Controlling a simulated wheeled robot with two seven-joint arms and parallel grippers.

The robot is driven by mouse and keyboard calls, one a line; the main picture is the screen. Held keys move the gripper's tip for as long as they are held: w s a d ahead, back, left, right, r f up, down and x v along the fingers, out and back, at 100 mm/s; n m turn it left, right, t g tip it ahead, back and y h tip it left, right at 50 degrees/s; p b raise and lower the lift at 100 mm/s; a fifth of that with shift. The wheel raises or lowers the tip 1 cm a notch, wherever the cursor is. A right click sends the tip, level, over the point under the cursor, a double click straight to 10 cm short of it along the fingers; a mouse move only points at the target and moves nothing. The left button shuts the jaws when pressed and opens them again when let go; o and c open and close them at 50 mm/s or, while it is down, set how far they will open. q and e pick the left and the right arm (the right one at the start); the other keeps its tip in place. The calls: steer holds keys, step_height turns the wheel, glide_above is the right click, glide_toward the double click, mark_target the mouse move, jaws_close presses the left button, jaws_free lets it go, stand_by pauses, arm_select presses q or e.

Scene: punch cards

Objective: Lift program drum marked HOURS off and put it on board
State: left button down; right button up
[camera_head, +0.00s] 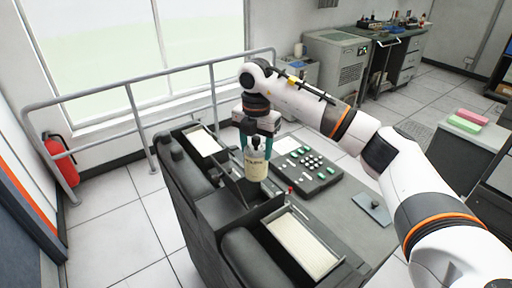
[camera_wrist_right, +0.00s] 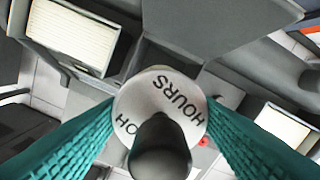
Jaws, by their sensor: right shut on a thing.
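The program drum (camera_head: 257,169) is a cream cylinder with a dark knob on top. Dark lettering on it reads HOURS in the right wrist view (camera_wrist_right: 183,88). My right gripper (camera_head: 256,148) points down and its teal fingers are shut on the drum from both sides. The drum is upright over the dark middle part of the card punch machine (camera_head: 220,218). I cannot tell whether its bottom touches the machine. A small blue-grey plate (camera_head: 371,209), possibly the board, lies on the desk top to the right. My left gripper is out of view.
A keyboard block (camera_head: 318,178) with green and white keys sits right of the drum. Card trays stand at the front (camera_head: 300,245) and back (camera_head: 205,141). A small red knob is close by the drum. Desk top around the plate is clear.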

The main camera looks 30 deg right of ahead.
steer(key=shift+r+p, duration=1.95)
steer(key=shift+r, duration=1.05)
steer(key=shift+d, duration=0.1)
